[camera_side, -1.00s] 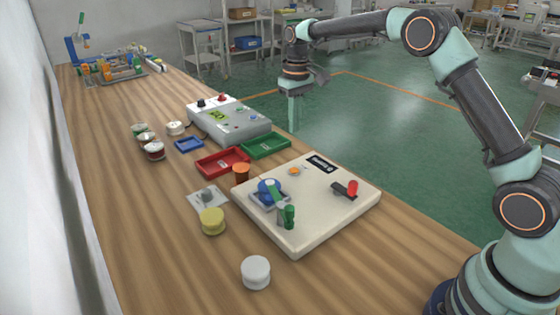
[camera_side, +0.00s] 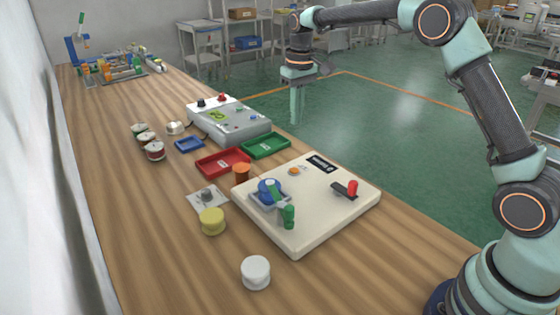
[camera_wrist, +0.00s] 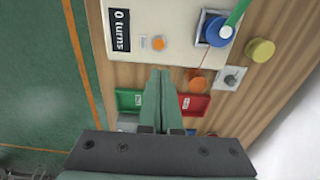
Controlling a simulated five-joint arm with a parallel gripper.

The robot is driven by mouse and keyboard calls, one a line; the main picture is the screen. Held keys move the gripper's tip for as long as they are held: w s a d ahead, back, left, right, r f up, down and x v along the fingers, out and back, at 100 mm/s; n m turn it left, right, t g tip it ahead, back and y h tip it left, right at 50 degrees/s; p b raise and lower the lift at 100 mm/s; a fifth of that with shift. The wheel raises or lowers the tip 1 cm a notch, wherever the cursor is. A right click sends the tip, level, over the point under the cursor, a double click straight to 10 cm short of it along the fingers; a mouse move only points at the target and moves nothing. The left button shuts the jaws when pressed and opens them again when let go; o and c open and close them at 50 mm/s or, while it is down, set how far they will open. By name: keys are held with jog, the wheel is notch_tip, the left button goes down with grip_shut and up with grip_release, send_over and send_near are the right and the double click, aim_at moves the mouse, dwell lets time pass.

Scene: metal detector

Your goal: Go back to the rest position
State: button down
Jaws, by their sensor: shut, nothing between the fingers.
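My gripper (camera_side: 296,106) hangs in the air beyond the right edge of the wooden table, over the green floor, with its fingers pointing down. It holds nothing. In the wrist view my gripper (camera_wrist: 161,76) shows its two fingers together, in front of the gap between a green tray (camera_wrist: 129,100) and a red tray (camera_wrist: 193,104). The fingers touch nothing in the side view.
A cream board (camera_side: 310,215) with a red-knobbed lever (camera_side: 352,188) and a blue-green crank stands at the table's right edge. Behind it are red (camera_side: 222,161) and green (camera_side: 265,145) trays and a grey control box (camera_side: 235,127). Several spools stand left.

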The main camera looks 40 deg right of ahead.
jog(key=s+a+r+t, duration=0.15)
jog(key=s+r, duration=0.25)
jog(key=s, duration=0.5)
jog(key=s+a+r+t, duration=0.1)
jog(key=s+r+t, duration=0.1)
jog(key=s+r, duration=0.45)
jog(key=s+f+t, duration=0.1)
jog(key=s+f, duration=0.4)
jog(key=s, duration=0.4)
jog(key=shift+a+t, duration=0.35)
jog(key=c, duration=1.5)
grip_release()
jog(key=shift+c, duration=0.2)
